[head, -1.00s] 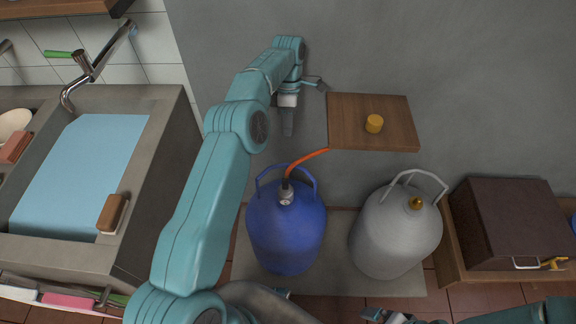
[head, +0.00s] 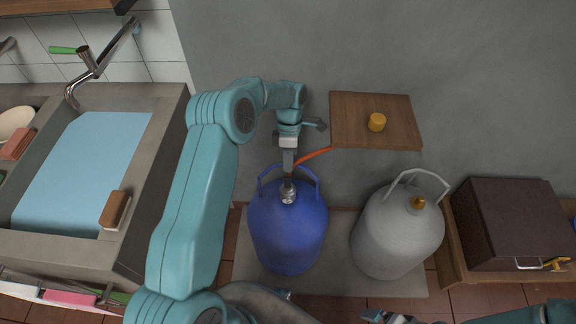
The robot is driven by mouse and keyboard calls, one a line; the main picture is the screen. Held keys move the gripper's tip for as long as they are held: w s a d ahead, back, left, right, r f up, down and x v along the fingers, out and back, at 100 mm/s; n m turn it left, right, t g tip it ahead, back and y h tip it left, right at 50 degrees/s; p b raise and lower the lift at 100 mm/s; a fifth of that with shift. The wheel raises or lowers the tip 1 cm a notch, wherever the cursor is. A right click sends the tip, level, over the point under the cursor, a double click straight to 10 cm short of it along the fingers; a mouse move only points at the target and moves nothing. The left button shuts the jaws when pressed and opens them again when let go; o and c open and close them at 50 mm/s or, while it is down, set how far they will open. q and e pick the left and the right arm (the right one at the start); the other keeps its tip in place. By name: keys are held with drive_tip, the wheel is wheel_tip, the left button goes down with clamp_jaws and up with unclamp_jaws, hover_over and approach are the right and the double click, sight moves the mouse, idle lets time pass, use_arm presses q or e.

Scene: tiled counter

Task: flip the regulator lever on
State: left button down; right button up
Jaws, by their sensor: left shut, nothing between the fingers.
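A blue gas bottle (head: 287,235) stands upright on a grey slab, with a metal regulator (head: 288,193) on its top. My right gripper (head: 376,317) is only partly in view at the bottom edge, away from the bottle.
A grey gas bottle (head: 398,235) with a brass valve stands to the right. A wooden board (head: 376,121) with a yellow knob (head: 377,122) is on the wall above. A dark brown box (head: 513,223) is at the far right. A sink (head: 84,175) with blue water is at the left.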

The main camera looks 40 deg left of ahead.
use_arm(q)
drive_tip(key=shift+s+d, duration=0.45)
drive_tip(key=shift+s, duration=0.25)
use_arm(e)
drive_tip(key=shift+r, duration=0.1)
